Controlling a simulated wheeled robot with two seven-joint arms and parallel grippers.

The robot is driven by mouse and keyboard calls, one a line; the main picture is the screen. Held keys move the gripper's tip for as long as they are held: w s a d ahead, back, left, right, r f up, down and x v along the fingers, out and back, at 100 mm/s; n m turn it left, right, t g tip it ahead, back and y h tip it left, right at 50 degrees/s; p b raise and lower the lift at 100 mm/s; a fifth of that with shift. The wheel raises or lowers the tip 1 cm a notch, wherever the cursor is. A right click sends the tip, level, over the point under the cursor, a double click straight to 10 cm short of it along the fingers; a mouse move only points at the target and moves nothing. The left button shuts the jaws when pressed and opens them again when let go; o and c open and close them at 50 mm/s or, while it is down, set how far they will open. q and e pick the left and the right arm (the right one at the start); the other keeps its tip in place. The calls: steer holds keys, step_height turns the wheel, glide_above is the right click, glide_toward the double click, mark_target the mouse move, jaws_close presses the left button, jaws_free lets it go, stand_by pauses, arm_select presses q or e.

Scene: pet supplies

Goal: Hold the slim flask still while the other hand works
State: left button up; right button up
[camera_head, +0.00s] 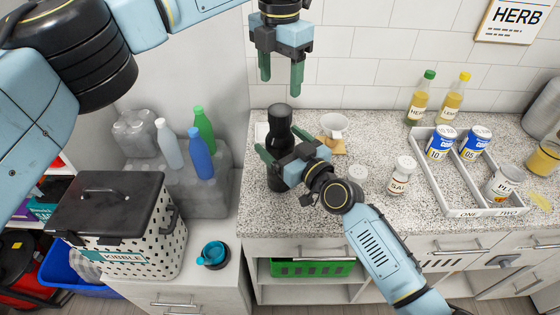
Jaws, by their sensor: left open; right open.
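The slim flask (279,116) is black and stands upright near the left end of the speckled counter. My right gripper (278,139) is open at the flask's middle, with one green finger on the left of it and the other on the right. Its body hides part of the flask, and I cannot tell whether either finger touches it. My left gripper (281,82) is open and empty, pointing down above the flask's top, with a gap between them.
A white cup (334,124), a salt jar (402,176) and a white round lid (357,173) are right of the flask. Two bottles stand behind the tray. A kibble bin (125,240) is at lower left.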

arm_select(q)
steer(key=shift+w, duration=0.1)
arm_select(e)
steer(key=shift+w+a, duration=0.4)
steer(key=shift+w, duration=0.2)
